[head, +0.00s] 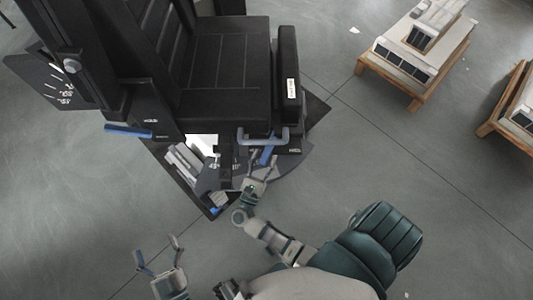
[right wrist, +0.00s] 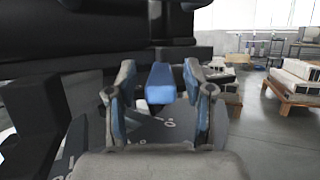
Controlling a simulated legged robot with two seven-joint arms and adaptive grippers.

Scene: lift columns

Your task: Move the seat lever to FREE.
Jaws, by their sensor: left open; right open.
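A black seat (head: 225,75) fills the upper middle of the head view. A blue lever (head: 266,155) sticks out below its front edge. In the right wrist view the lever's blue end (right wrist: 160,85) stands between the fingers of my right gripper (right wrist: 160,100), with gaps visible on both sides. That gripper also shows in the head view (head: 262,166), open at the lever. My left gripper (head: 157,250) is open and empty over the floor at lower left. A dark plate with white markings (right wrist: 150,128) lies below the lever; I cannot read its words.
A grey U-shaped handle (head: 284,138) sits at the seat's front edge, just above the lever. Another blue handle (head: 128,131) is at the seat's left side. Wooden pallets with pale blocks (head: 410,98) stand at upper right.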

